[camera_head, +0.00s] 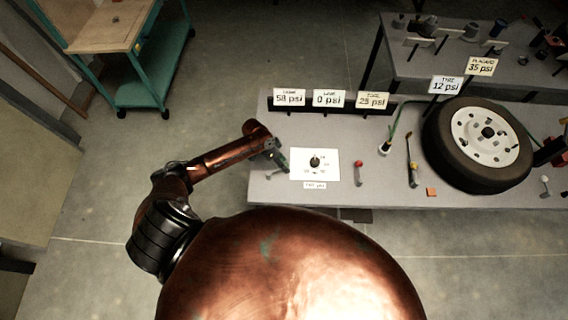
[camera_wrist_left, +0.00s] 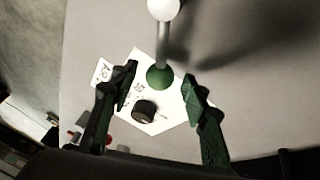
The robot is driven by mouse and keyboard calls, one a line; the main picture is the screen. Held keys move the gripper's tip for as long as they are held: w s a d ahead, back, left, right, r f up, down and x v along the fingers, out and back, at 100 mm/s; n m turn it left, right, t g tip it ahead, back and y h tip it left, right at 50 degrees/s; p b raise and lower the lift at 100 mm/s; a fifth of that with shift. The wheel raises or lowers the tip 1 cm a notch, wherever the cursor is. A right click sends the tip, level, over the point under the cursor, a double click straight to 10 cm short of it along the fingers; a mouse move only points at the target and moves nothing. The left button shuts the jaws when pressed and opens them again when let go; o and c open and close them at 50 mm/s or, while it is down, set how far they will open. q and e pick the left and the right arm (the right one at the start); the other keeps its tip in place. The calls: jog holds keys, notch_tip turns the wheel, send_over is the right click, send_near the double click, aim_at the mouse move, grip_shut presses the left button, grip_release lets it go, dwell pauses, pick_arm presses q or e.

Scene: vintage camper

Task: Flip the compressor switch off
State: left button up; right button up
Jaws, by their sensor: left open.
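A small lever (camera_wrist_left: 162,45) with a white ball tip, grey stem and green round base stands on the bench in the left wrist view. It appears to be the compressor switch, but I see no label naming it. My left gripper (camera_head: 278,159) is over the left end of the bench in the head view. Its two fingers (camera_wrist_left: 161,76) are open, one on each side of the lever's base in the wrist view, with visible gaps. In the head view the gripper largely hides the lever. My right gripper is not in view.
A black dial knob (camera_head: 315,161) on a white plate (camera_head: 330,174) sits close right of the gripper. A red-tipped lever (camera_head: 358,166) and a tyre (camera_head: 447,154) are farther right. Gauge signs (camera_head: 289,97) stand behind. A teal cart (camera_head: 152,66) is far left.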

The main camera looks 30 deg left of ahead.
pick_arm(q)
jog(key=shift+d+f, duration=0.1)
jog(key=shift+f, duration=0.15)
grip_shut()
dwell(0.4)
